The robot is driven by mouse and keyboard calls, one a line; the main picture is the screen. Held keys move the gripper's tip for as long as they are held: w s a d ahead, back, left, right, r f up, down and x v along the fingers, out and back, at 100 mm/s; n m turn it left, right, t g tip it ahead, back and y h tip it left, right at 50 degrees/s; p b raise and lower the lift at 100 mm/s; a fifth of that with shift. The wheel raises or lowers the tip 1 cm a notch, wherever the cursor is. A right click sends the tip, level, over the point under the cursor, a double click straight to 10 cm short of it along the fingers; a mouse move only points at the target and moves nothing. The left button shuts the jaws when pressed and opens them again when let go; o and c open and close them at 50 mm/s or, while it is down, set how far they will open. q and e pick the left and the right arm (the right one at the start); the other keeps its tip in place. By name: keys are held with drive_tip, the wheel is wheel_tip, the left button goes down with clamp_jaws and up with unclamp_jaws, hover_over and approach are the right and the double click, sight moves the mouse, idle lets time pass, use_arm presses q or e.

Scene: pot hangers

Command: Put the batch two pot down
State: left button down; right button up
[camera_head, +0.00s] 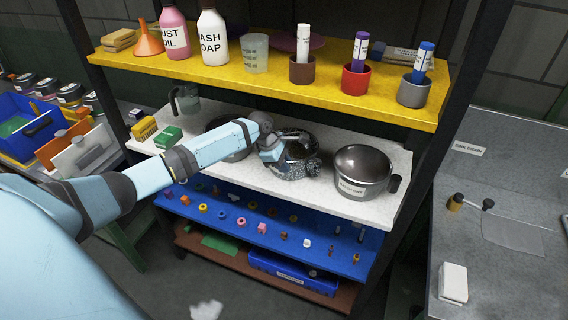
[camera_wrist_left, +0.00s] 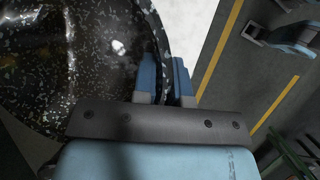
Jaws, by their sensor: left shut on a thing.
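A dark speckled pot (camera_head: 296,160) is at the white shelf, near the middle. My left gripper (camera_head: 270,150) is shut on its rim, at the pot's left side in the head view. In the left wrist view, the two blue fingers (camera_wrist_left: 167,85) pinch the wall of the speckled pot (camera_wrist_left: 70,70), whose shiny inside shows. I cannot tell whether the pot's base touches the shelf. I see no readable label on this pot; my wrist hides part of it. My right gripper is not in view.
Another dark round pan is partly behind my forearm. The yellow shelf (camera_head: 275,82) with bottles and cups overhangs. A dark post borders the right.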

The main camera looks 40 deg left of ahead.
use_arm(q)
drive_tip(key=c, duration=1.2)
unclamp_jaws()
drive_tip(key=shift+o, duration=0.2)
